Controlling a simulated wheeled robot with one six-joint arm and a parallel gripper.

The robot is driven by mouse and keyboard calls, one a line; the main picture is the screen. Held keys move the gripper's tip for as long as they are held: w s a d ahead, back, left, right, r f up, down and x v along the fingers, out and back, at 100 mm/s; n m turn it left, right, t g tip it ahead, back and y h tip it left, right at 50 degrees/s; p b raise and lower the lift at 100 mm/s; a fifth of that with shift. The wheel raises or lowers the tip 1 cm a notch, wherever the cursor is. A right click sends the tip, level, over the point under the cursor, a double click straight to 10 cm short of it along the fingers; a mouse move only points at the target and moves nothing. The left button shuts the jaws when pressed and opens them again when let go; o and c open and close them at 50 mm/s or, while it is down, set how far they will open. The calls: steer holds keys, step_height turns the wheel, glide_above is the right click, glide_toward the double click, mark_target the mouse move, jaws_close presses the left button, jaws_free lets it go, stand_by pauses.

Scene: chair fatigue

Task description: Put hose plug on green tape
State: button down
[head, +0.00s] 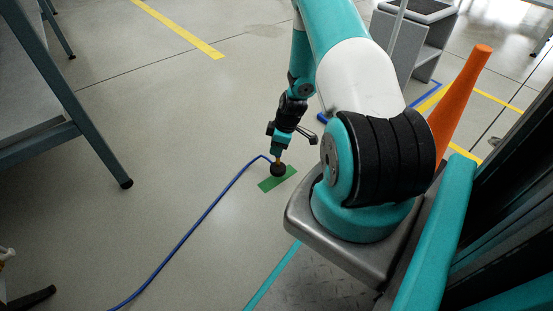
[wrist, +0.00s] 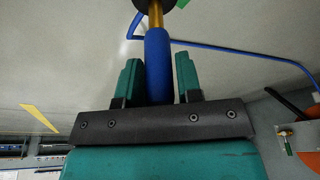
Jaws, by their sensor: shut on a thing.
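The hose plug has a blue grip (wrist: 158,65), a brass neck and a round black end (head: 278,169), with a blue hose attached. My gripper (head: 279,151) points down and is shut on the plug's blue grip; its teal fingers (wrist: 159,78) stand on either side of the grip in the wrist view. The green tape (head: 269,184) is a short strip on the floor. The black end is over the tape in the head view; I cannot tell whether it touches. A bit of the tape shows at the top of the wrist view (wrist: 203,23).
The blue hose (head: 196,225) runs along the floor to the lower left. A table leg (head: 100,140) stands at the left. An orange cone (head: 459,97) and grey furniture (head: 418,40) are at the upper right. The floor left of the tape is mostly clear.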

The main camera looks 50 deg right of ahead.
steer(key=shift+f+b, duration=1.15)
steer(key=shift+f, duration=0.9)
steer(key=shift+f, duration=0.15)
steer(key=c, duration=0.8)
jaws_free()
steer(key=p+v, duration=0.7)
steer(key=v, duration=0.5)
steer(key=shift+w+r+p, duration=0.1)
steer(key=shift+r+p, duration=0.15)
steer(key=shift+p, duration=0.1)
